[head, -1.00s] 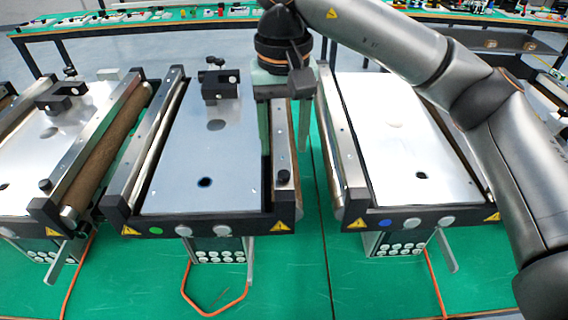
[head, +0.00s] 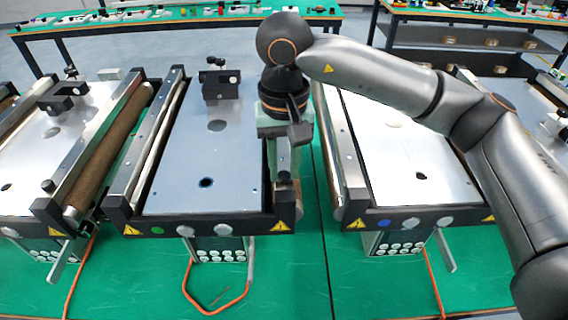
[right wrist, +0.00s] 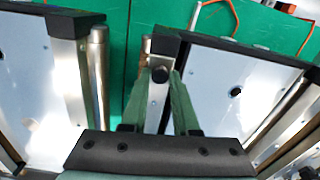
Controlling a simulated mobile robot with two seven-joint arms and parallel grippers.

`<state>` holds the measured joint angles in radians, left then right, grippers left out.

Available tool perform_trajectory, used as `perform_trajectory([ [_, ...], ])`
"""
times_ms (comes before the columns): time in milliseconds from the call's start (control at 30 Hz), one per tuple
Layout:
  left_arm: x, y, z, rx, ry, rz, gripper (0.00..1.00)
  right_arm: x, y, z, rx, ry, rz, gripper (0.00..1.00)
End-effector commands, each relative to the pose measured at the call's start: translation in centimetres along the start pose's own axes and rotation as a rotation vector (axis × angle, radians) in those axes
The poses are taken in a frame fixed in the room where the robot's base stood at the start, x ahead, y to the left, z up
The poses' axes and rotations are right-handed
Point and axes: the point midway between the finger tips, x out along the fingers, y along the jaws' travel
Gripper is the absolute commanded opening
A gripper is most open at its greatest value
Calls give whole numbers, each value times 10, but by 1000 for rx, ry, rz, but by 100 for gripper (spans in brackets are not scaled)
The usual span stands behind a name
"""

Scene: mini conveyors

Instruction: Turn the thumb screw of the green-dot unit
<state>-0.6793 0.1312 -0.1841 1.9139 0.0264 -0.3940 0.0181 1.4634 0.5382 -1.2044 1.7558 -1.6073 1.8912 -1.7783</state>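The green-dot unit is the conveyor in the middle of the head view, with a green dot (head: 157,231) on its dark front bar and a bluish metal plate (head: 190,155). Its black thumb screw (right wrist: 160,75) sits on the side rail near the front corner. My right gripper (head: 284,178) points down over this rail. In the right wrist view its two green fingers (right wrist: 161,76) are apart, one on each side of the screw. Whether they touch it, I cannot tell. My left gripper is not in view.
A blue-dot unit (head: 383,223) stands close on the right, and another conveyor (head: 60,140) stands on the left. An orange cord (head: 184,285) loops on the green table (head: 130,290) in front. My right arm crosses above the blue-dot unit.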

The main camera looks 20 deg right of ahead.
Motion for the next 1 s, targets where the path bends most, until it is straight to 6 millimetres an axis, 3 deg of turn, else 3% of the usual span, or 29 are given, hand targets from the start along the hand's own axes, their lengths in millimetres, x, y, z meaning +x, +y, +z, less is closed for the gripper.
perform_trajectory([
  [33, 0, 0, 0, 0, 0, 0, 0, 0, 0, 0, 0, 0, 0, 22],
  [233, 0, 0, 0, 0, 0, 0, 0, 0, 0, 0, 0, 0, 0, 0],
  [700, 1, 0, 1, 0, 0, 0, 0, 0, 0, 0, 14, 1, 0, 0],
  [1000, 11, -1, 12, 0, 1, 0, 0, 2, 0, 0, 153, 1, 0, 0],
])
